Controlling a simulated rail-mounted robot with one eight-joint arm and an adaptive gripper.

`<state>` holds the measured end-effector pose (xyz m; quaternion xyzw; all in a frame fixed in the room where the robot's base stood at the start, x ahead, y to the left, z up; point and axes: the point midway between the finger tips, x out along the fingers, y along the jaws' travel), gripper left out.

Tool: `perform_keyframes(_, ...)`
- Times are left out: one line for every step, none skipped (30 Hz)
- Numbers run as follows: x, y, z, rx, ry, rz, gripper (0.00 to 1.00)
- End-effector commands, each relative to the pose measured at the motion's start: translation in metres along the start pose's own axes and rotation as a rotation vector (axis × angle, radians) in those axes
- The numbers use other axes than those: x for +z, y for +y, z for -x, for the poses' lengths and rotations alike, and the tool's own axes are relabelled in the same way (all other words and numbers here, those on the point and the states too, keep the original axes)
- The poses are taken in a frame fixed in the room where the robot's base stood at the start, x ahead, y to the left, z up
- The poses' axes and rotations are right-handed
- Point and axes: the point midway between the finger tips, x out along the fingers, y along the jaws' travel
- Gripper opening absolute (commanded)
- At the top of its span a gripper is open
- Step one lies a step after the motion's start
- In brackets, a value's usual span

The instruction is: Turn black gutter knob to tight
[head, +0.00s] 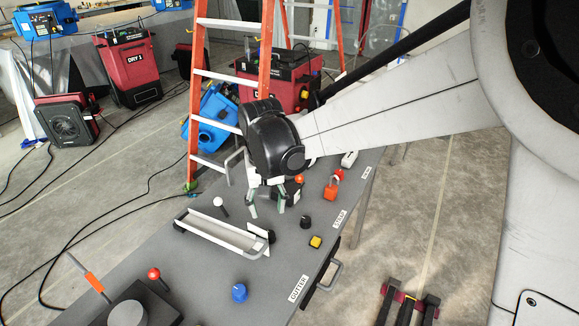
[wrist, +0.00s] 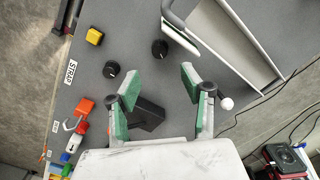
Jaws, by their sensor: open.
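A black knob (wrist: 159,47) with a pale pointer mark sits beside the end of the white gutter (wrist: 232,45) in the wrist view. It also shows at the gutter's near end in the head view (head: 270,236). A second black knob (wrist: 111,69) with a pale mark sits near the STRAP label; the head view shows it too (head: 305,221). My gripper (head: 267,208) is open and empty over the grey table. In the wrist view its green-padded fingers (wrist: 160,80) are apart, and the gutter-end knob lies beyond their tips, not between them.
A yellow button (head: 315,241) and an orange-red padlock-like piece (head: 331,189) stand along the table's right side. A white ball knob (head: 218,201) stands left of my gripper. A blue knob (head: 239,293) and red ball knob (head: 154,274) are nearer. An orange ladder (head: 197,90) stands behind.

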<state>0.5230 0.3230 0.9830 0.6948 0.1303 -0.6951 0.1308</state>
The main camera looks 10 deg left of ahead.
Motion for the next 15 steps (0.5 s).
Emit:
perform_keyframes(-0.001,0.000,-0.011,0.000,0.000,0.000,0.42)
perform_keyframes(0.000,0.000,-0.017,0.000,0.000,0.000,0.42)
perform_keyframes(0.000,0.000,-0.024,0.000,0.000,0.000,0.42)
perform_keyframes(-0.001,0.000,-0.030,0.000,0.000,0.000,0.42)
perform_keyframes(-0.001,0.000,-0.035,0.000,0.000,0.000,0.42)
perform_keyframes(0.000,0.000,-0.043,0.000,0.000,0.000,0.42)
perform_keyframes(-0.001,0.000,-0.048,0.000,0.000,0.000,0.42)
perform_keyframes(-0.001,0.000,-0.054,0.000,0.000,0.000,0.42)
perform_keyframes(-0.001,0.000,-0.061,0.000,0.000,0.000,0.42)
perform_keyframes(-0.001,0.000,-0.066,0.000,0.000,0.000,0.42)
perform_keyframes(-0.001,0.000,-0.070,0.000,0.000,0.000,0.42)
perform_keyframes(0.000,0.000,-0.076,0.000,0.000,0.000,0.42)
perform_keyframes(0.000,0.000,-0.080,0.000,0.001,0.000,0.42)
perform_keyframes(0.000,0.000,-0.084,0.000,0.001,0.000,0.42)
perform_keyframes(-0.001,0.000,-0.088,0.000,0.001,0.000,0.42)
